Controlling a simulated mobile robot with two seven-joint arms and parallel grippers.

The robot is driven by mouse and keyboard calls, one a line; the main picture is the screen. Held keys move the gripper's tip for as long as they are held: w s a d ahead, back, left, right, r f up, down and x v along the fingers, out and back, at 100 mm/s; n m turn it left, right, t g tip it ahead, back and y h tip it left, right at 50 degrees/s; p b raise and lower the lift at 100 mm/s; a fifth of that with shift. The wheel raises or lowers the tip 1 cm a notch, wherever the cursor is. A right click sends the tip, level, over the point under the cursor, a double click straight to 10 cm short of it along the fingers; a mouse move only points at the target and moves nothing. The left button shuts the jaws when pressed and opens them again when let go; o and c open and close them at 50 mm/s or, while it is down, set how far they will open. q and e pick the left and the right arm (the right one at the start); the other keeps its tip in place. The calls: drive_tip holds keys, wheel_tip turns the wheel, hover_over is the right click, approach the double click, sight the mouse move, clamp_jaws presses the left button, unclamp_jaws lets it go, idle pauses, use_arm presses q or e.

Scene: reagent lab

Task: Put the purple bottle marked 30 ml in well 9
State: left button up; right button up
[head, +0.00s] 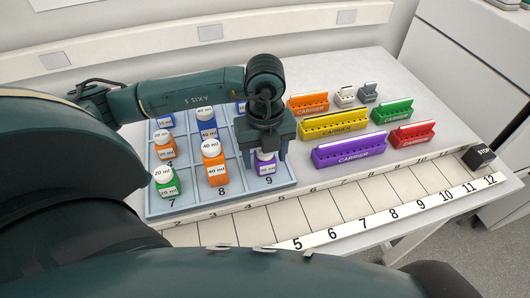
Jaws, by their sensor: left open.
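The purple bottle (266,167) stands upright in the front right cell of the pale blue tray (288,178), just behind the number 9. Its label is small and looks like 30 ml. Its cap is partly hidden by my left gripper (268,152), which points down right over it. The fingers are open on either side of the bottle's top, and I cannot tell whether they touch it. My right gripper is not in view.
Other tray cells hold a green bottle (167,186), orange bottles (215,168) and blue bottles (208,130). Coloured carriers, among them a purple one (348,152) and a yellow one (334,126), stand right of the tray. A numbered strip (340,232) runs along the front.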

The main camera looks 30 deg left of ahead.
use_arm(q)
wheel_tip(320, 180, up, 12)
drive_tip(key=shift+r+b, duration=0.15)
drive_tip(key=shift+b, duration=0.2)
idle(0.5)
